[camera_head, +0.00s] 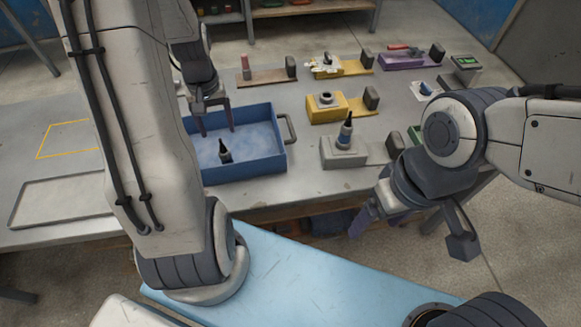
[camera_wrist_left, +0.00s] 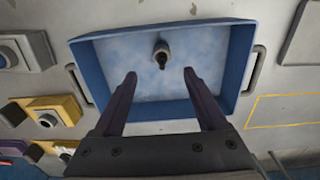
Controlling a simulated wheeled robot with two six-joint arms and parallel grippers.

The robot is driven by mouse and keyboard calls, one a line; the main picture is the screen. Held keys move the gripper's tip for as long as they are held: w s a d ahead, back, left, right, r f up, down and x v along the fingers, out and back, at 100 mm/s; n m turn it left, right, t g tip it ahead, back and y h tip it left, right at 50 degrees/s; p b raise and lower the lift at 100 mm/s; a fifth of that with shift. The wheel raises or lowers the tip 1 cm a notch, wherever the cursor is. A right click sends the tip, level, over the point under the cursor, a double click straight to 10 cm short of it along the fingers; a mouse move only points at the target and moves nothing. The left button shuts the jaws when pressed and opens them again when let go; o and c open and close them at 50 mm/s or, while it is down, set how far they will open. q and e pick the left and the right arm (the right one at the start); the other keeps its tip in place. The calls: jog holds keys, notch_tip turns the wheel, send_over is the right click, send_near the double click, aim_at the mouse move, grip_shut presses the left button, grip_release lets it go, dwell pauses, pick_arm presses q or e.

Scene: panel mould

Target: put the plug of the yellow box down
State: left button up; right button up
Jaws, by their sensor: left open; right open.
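A dark pointed plug with a grey base (camera_head: 224,152) stands in the blue tray (camera_head: 262,165). In the left wrist view the plug (camera_wrist_left: 161,54) is near one wall of the tray (camera_wrist_left: 242,60). My left gripper (camera_head: 217,129) is open and empty over the tray, its fingers apart from the plug. Its fingers also show in the left wrist view (camera_wrist_left: 159,76). The yellow box (camera_head: 322,114) stands right of the tray, with an empty ring-shaped socket on top. My right gripper (camera_head: 411,232) is open and empty at the table's front right.
A grey box (camera_head: 343,157) right of the tray holds another dark pointed plug (camera_head: 345,130). Other fixtures with dark blocks, one on a purple base (camera_head: 402,62), stand farther back. A shallow grey tray (camera_head: 62,198) lies left. A yellow outline (camera_head: 70,139) marks bare table.

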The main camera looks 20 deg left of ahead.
pick_arm(q)
jog(key=s+d+r+m, duration=0.1)
jog(key=d+r+m, duration=0.2)
jog(key=d, duration=0.6)
jog(key=d+r+m, duration=0.3)
jog(key=d, duration=0.5)
jog(key=s+d+r+m+h, duration=0.1)
jog(key=s+d+r+m, duration=0.2)
jog(key=s+d+m, duration=0.5)
jog(key=s+d, duration=0.5)
jog(key=s, duration=0.2)
jog(key=shift+d+r, duration=0.25)
jog(key=shift+r, duration=0.1)
